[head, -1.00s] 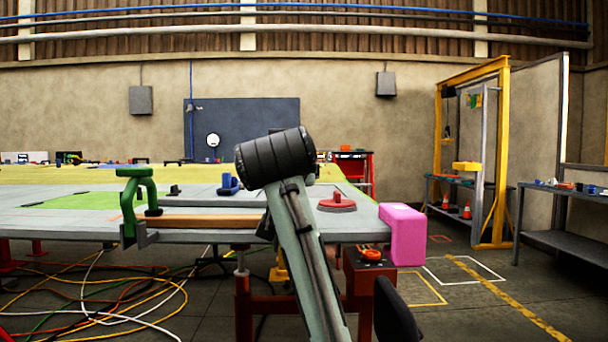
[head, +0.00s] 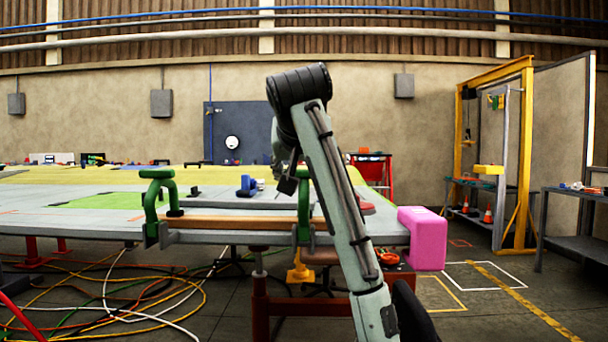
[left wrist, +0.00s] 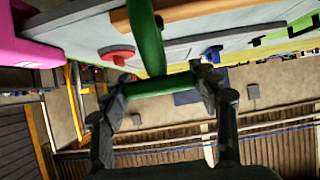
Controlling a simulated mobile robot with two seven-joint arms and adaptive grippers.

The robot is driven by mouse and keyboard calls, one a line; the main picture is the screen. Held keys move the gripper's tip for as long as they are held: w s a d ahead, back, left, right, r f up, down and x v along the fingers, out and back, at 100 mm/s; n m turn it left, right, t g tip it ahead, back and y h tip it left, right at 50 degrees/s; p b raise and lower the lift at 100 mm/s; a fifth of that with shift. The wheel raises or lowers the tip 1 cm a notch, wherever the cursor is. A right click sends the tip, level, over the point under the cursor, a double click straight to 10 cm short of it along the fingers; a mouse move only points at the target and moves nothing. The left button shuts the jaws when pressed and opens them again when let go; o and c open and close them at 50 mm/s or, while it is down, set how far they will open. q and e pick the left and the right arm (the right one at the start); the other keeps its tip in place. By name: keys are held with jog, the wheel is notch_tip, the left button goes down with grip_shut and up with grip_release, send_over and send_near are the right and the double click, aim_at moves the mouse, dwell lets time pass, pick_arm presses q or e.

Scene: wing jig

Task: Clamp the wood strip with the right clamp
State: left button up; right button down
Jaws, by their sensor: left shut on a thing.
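The wood strip (head: 245,222) lies along the near edge of the table, and part of it shows at the top of the left wrist view (left wrist: 185,9). The green left clamp (head: 160,190) stands over its left end. The green right clamp (head: 304,205) is at the table edge near the strip's right part, partly hidden by my left arm. My left gripper (left wrist: 160,88) is shut on the right clamp's green bar (left wrist: 150,45). In the head view, the fingers are mostly hidden. I cannot tell whether the clamp's jaws press on the strip. My right gripper is out of view.
A pink block (head: 422,238) covers the table's right corner. A red disc-shaped thing (left wrist: 117,53) and a blue fixture (head: 247,186) sit on the tabletop. Cables (head: 130,300) lie on the floor at the left.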

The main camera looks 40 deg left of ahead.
pick_arm(q)
jog(key=o, duration=1.7)
jog(key=v, duration=0.7)
jog(key=shift+s+d+r, duration=0.1)
jog(key=shift+s+d, duration=0.05)
jog(key=shift+s, duration=0.1)
jog(key=x, duration=0.7)
jog(key=shift+w, duration=0.2)
jog(key=shift+s+t, duration=0.2)
jog(key=shift+t, duration=0.1)
